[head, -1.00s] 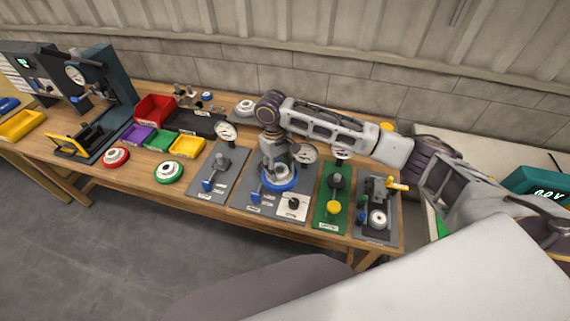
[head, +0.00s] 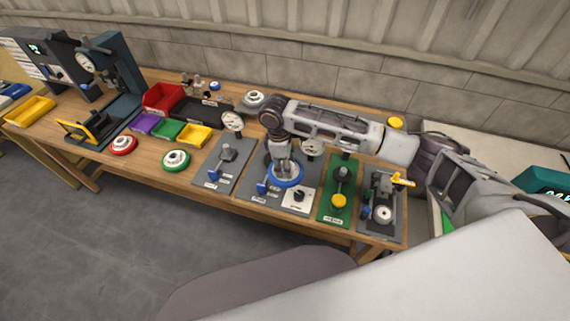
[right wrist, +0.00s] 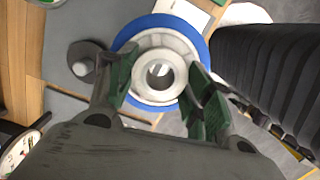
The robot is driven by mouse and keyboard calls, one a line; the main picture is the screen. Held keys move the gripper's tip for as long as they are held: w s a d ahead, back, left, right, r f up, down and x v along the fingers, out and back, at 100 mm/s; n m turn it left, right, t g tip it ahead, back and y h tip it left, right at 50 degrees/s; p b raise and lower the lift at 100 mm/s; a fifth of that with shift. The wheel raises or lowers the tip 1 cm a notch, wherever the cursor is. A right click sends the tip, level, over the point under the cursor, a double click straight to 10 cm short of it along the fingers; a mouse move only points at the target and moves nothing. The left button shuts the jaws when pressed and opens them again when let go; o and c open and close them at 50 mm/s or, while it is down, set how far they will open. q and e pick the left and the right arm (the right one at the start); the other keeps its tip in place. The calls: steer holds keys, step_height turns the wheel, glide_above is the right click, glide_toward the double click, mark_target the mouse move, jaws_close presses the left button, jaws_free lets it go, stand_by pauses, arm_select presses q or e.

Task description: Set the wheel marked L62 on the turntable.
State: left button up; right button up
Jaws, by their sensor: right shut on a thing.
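My right gripper (head: 283,167) reaches down over the grey board with the gauge and is shut on the blue-rimmed wheel (head: 290,184). In the right wrist view, the fingers of my right gripper (right wrist: 160,88) grip both sides of the pale hub of this blue-rimmed wheel (right wrist: 206,42). I cannot tell whether the wheel rests on something or hangs just above the board. A red-rimmed wheel (head: 123,145) and a green-rimmed wheel (head: 176,160) lie on the bench at left. No L62 mark is legible, and I cannot pick out the turntable. My left gripper is out of view.
Grey boards with blue handles (head: 225,160), a green board with a yellow knob (head: 339,201) and a dark fixture (head: 383,213) line the front edge. Coloured bins (head: 193,136) stand at left, a pale wheel (head: 254,97) at the back. Bare bench surrounds the red and green wheels.

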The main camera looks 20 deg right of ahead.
steer(key=shift+w+n+t, duration=0.1)
steer(key=shift+n+t, duration=0.1)
steer(key=shift+n, duration=1.3)
steer(key=shift+w+n+t, duration=0.1)
steer(key=shift+n+t, duration=0.1)
steer(key=shift+n, duration=1.3)
steer(key=shift+n, duration=0.6)
steer(key=shift+w+r, duration=0.1)
